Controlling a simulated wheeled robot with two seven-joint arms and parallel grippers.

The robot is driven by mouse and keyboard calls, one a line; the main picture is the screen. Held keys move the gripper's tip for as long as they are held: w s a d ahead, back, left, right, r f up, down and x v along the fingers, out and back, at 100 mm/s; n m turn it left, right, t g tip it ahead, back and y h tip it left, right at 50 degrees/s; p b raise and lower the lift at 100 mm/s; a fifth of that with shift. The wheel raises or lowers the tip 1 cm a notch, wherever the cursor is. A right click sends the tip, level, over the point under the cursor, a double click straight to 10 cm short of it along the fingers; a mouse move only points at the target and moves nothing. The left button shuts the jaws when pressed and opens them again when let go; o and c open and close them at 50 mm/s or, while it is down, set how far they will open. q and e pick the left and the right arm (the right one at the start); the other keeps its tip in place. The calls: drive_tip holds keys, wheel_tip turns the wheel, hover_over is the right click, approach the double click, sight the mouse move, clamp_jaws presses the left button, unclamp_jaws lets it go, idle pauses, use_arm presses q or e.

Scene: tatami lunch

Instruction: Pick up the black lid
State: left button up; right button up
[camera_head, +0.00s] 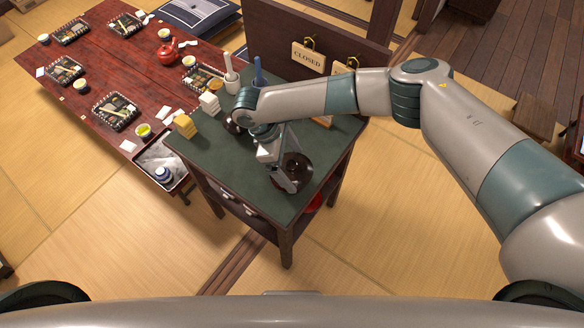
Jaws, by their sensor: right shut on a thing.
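My right arm reaches in from the right over a small green-topped stand (234,171). My right gripper (290,183) points down at the stand's right half. It is shut on a dark, round, glossy thing (299,165), which looks like the black lid. The gripper's fingers and body hide part of the lid. Whether the lid touches the stand top cannot be told. My left gripper is not in view.
On the stand are yellow blocks (185,126), white blocks (209,103) and a white holder (231,83). A hanging "CLOSED" sign (308,58) is behind. A red table (100,62) with trays, cups and a red teapot (168,53) is left. The stand's front left is clear.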

drive_tip(key=shift+s+d+r+b, duration=0.15)
drive_tip(key=shift+r+b, duration=0.1)
drive_tip(key=shift+r, duration=0.3)
drive_tip(key=shift+s+d+r+b, duration=0.1)
drive_tip(key=shift+r+b, duration=0.1)
drive_tip(key=shift+r, duration=0.35)
use_arm(q)
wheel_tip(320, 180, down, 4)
drive_tip(key=b, duration=0.3)
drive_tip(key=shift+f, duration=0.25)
use_arm(e)
drive_tip(key=s+d+r, duration=0.7)
drive_tip(key=s, duration=0.1)
drive_tip(key=shift+s, duration=0.2)
drive_tip(key=shift+f, duration=0.1)
